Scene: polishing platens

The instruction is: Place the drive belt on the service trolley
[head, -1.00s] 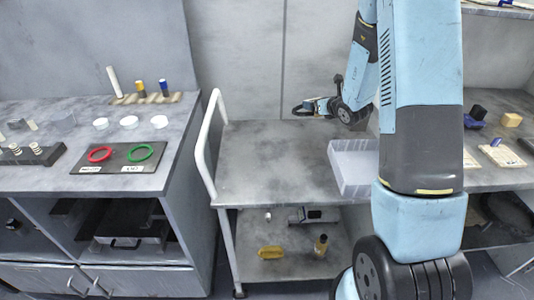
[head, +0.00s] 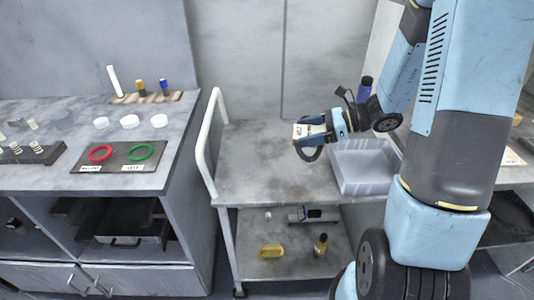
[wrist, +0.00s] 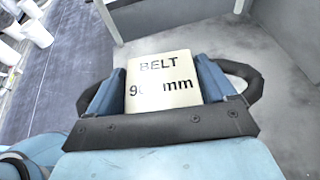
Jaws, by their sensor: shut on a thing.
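The service trolley (head: 255,160) stands in the middle of the head view, its grey top largely bare. My gripper (head: 313,131) is over the right half of that top. It is shut on the drive belt, a black loop (head: 310,154) with a white label, and the loop hangs below the fingers. In the wrist view the label (wrist: 160,80) reads "BELT" and a partly unclear size in mm. It sits between my blue fingers (wrist: 160,88), and the black loop (wrist: 240,75) bulges out on both sides. The belt appears above the top; the exact gap is unclear.
A grey tray (head: 365,168) occupies the trolley's right end, close to my gripper. A white handle (head: 205,145) rises at its left end. A bench (head: 60,178) with red and green rings stands left.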

